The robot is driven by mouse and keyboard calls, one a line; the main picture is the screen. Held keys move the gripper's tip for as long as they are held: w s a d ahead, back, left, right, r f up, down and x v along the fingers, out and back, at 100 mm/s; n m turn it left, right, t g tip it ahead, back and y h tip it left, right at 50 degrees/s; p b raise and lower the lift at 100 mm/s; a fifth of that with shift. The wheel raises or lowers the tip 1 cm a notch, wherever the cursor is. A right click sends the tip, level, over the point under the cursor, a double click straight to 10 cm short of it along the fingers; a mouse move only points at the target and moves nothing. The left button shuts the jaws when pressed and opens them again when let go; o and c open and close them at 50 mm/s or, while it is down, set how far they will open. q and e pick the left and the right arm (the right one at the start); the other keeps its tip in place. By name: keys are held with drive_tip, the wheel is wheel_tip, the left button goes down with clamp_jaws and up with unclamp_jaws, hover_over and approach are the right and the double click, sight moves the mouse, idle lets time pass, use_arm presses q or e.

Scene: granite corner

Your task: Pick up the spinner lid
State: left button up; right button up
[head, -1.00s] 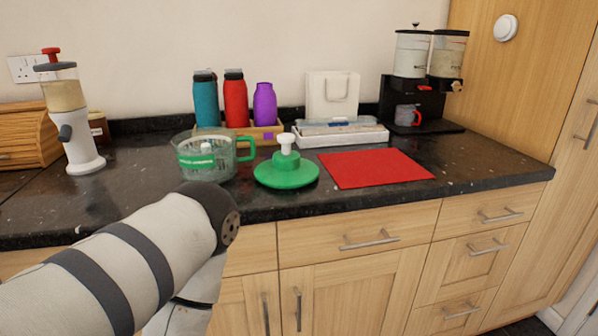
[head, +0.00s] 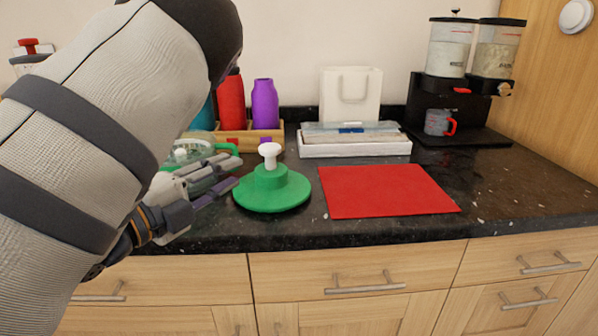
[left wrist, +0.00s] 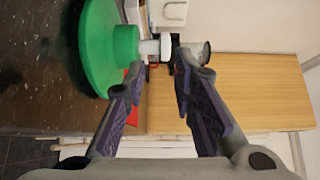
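The spinner lid (head: 271,190) is a green disc with a raised centre and a white knob (head: 269,152) on top. It lies on the dark granite counter, left of the red mat. In the left wrist view the lid (left wrist: 104,45) is ahead at upper left, its knob (left wrist: 153,47) pointing right, just beyond the fingertips. My left gripper (head: 232,168) is open and empty beside the lid's left side, with its fingers towards the knob. In the left wrist view its two fingers (left wrist: 160,75) are spread apart. The clear bowl (head: 190,150) is mostly hidden behind my left arm. My right gripper is not seen.
A red mat (head: 385,190) lies right of the lid. Behind are a red bottle (head: 231,100), a purple bottle (head: 265,105), a white tray (head: 355,148) and a white bag (head: 350,92). A black dispenser (head: 460,95) stands at the back right. The counter's right end is clear.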

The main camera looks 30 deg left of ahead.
sight(262, 153)
use_arm(q)
drive_tip(key=w, duration=0.2)
drive_tip(key=w+b, duration=0.1)
drive_tip(key=shift+w+d, duration=0.3)
drive_tip(key=shift+w, duration=0.1)
drive_tip(key=w, duration=0.2)
drive_tip(key=w+d, duration=0.1)
drive_tip(key=w, duration=0.4)
drive_tip(key=shift+w+d+r, duration=0.15)
drive_tip(key=shift+w+r, duration=0.15)
clamp_jaws()
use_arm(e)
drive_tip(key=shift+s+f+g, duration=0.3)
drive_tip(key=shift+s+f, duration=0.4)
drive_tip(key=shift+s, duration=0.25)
